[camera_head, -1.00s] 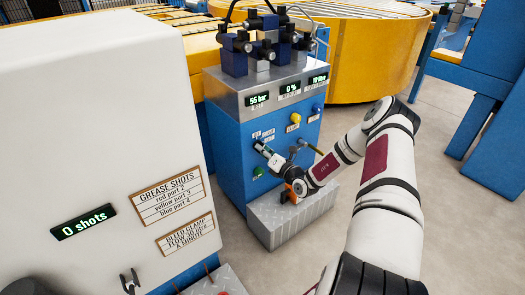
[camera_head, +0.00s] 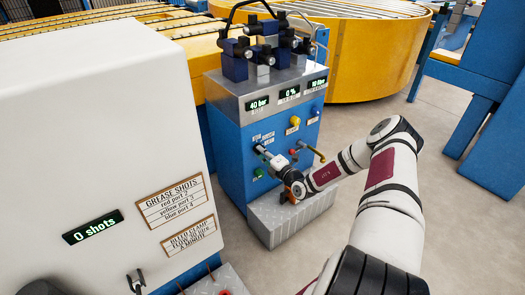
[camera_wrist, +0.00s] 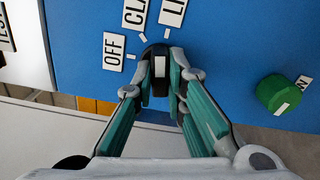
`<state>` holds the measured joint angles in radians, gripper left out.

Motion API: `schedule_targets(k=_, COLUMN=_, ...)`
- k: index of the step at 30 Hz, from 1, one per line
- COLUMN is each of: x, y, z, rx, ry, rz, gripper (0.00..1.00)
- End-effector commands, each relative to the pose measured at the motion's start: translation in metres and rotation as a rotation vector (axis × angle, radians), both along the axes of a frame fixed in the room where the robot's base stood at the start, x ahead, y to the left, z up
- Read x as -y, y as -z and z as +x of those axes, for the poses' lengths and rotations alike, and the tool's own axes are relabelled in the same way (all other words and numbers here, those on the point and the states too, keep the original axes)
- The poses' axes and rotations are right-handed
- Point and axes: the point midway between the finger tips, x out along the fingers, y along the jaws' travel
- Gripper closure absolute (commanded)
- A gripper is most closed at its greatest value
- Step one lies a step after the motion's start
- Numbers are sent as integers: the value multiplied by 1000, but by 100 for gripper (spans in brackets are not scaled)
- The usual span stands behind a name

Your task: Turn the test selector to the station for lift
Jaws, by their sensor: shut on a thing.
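The test selector (camera_wrist: 154,68) is a small dark knob with a pale mark on its face, on the blue front of the cabinet. In the wrist view it sits between the tips of my gripper (camera_wrist: 160,82), which is shut on it. Station labels OFF (camera_wrist: 114,51), one starting CL (camera_wrist: 135,14) and one starting LI (camera_wrist: 172,10) fan around it; the last two are cut off. The pale mark points up the picture, roughly between the CL and LI ticks; I cannot tell exactly which. In the head view my gripper (camera_head: 268,156) hides the selector.
Yellow (camera_head: 295,121), blue (camera_head: 315,111) and red (camera_head: 293,151) controls and a brass lever (camera_head: 314,152) are nearby. A white cabinet (camera_head: 90,120) stands at left.

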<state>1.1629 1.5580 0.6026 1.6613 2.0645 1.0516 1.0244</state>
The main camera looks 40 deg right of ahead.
Motion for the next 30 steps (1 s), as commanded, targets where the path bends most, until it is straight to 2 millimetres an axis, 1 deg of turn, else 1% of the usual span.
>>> schedule_targets(k=6, x=0, y=0, z=0, rx=-5, ry=1, rz=131, gripper=100)
schedule_targets(k=12, x=1, y=0, z=-1, rx=-8, ry=2, rz=203, gripper=100)
schedule_targets(k=18, x=1, y=1, z=-1, rx=-9, ry=2, rz=232, gripper=100)
schedule_targets(k=29, x=1, y=1, z=-1, rx=-11, ry=3, rz=235, gripper=100)
schedule_targets(k=30, x=1, y=1, z=-1, rx=-11, ry=3, rz=235, gripper=81)
